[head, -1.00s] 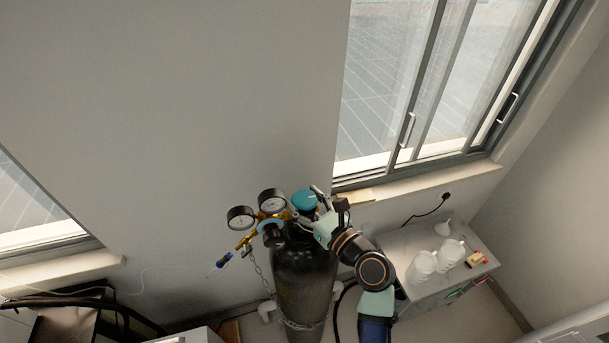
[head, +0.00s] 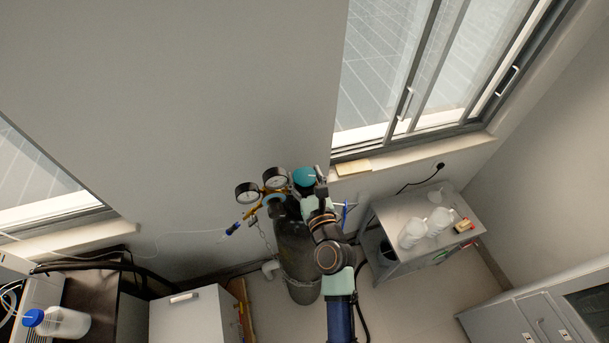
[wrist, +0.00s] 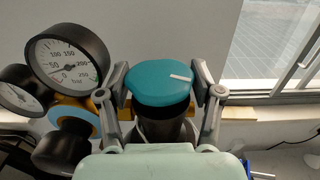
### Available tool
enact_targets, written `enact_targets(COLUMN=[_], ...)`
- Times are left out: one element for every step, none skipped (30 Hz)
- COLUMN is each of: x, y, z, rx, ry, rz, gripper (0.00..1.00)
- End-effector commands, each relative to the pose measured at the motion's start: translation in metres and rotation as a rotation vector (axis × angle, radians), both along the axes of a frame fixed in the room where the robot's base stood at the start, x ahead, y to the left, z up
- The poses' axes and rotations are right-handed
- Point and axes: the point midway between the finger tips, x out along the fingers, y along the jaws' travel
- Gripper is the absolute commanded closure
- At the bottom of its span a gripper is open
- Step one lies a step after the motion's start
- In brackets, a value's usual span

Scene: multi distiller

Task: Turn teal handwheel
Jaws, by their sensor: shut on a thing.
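The teal handwheel (head: 304,177) sits on top of the dark gas cylinder (head: 295,250), which is chained near the wall. In the wrist view the handwheel (wrist: 160,83) fills the space between my fingers, with a white mark on its top pointing right. My gripper (wrist: 163,90) is shut on the handwheel, one finger at its left side and one at its right. In the head view my gripper (head: 312,185) is at the wheel and hides part of the cylinder's neck.
Two pressure gauges (head: 262,186) and a brass regulator stand just left of the wheel, close to my left finger. A metal table (head: 390,215) with white bottles is at the right. A window is behind at the right.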

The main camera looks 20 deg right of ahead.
Motion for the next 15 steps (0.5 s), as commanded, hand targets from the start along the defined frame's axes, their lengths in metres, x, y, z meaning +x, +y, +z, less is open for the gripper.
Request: enact_targets(x=[-0.0003,-0.0003,-0.0003,-0.0003,-0.0003,-0.0003,-0.0002,-0.0002,-0.0002,-0.0001,-0.0001,0.0,0.0,0.0,-0.0001], y=[0.0,0.0,0.0,0.0,0.0,0.0,0.0,0.0,0.0,0.0001,0.0001,0.0002,0.0002,0.0003,0.0003], z=[-0.0022,-0.0022,-0.0021,-0.002,-0.002,-0.0018,-0.0016,-0.0015,-0.0011,-0.0009,-0.0007,-0.0004,-0.0002,0.0,0.0002], rx=[0.0,0.0,0.0,0.001,0.001,0.001,0.001,0.001,0.001,0.001,0.001,0.001,0.001,0.001,0.001], ry=[0.004,0.004,0.004,0.004,0.004,0.003,0.003,0.003,0.002,0.002,0.002,0.001,0.001,0.001,0.0], rz=[0.001,0.001,0.001,0.001,0.001,0.001,0.001,0.001,0.001,0.001,0.001,0.002,0.002,0.002,0.002], gripper=[0.69,0.69,0.69,0.69,0.31,0.24,0.19,0.17,0.17,0.17,0.17,0.17,0.17,0.17,0.17])
